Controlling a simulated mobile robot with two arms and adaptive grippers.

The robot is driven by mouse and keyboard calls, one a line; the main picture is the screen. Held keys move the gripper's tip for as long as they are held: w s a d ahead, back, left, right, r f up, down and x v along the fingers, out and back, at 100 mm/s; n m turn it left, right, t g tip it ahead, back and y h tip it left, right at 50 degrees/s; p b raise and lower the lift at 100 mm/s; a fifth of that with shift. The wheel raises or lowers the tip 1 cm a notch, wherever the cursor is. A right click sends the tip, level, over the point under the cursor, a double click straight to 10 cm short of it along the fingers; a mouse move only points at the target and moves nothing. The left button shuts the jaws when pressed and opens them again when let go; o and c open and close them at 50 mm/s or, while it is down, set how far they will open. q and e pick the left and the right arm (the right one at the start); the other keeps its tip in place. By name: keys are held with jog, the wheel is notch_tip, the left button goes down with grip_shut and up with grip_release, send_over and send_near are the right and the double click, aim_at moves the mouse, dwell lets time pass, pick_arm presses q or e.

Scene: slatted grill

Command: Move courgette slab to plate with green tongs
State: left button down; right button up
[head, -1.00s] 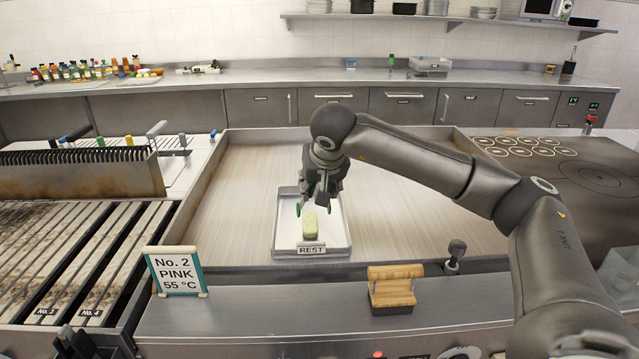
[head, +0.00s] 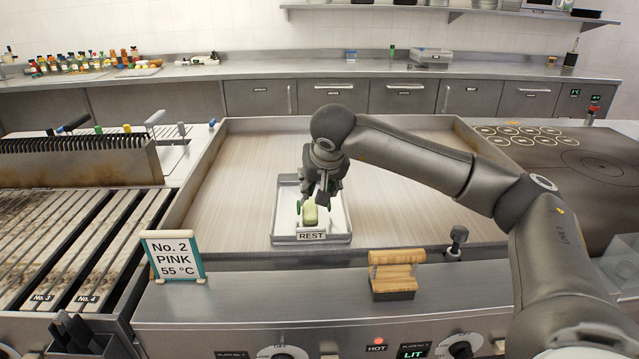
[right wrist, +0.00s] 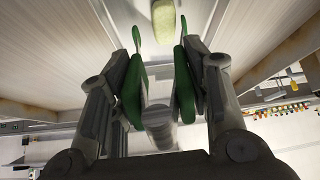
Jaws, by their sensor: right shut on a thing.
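The pale green courgette slab (head: 310,215) lies in a shallow steel tray (head: 343,222) labelled REST. It also shows at the top of the right wrist view (right wrist: 163,18). My right gripper (head: 322,192) is shut on the green tongs (right wrist: 184,85), whose silver body (right wrist: 158,125) lies between my fingers. The two green tong arms are spread apart. Their tips point at the slab, close to it, one on each side of its line; I cannot tell whether they touch. The broad steel griddle plate (head: 410,190) surrounds the tray. My left gripper is not in view.
A slatted grill (head: 60,230) is at left, with a raised comb-like rack (head: 80,160) behind it. A No. 2 PINK 55 °C sign (head: 174,257) and a wooden block (head: 395,272) stand on the front ledge. Bare griddle lies on both sides of the tray.

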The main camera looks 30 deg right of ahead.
jog(key=shift+o, duration=0.4)
jog(key=shift+f+b, duration=0.35)
jog(key=shift+f, duration=0.25)
grip_shut()
dwell(0.4)
notch_tip(320, 180, up, 9)
jog(key=p, duration=0.7)
dwell(0.3)
notch_tip(320, 180, up, 6)
jog(key=p, duration=0.4)
jog(key=shift+p, duration=0.4)
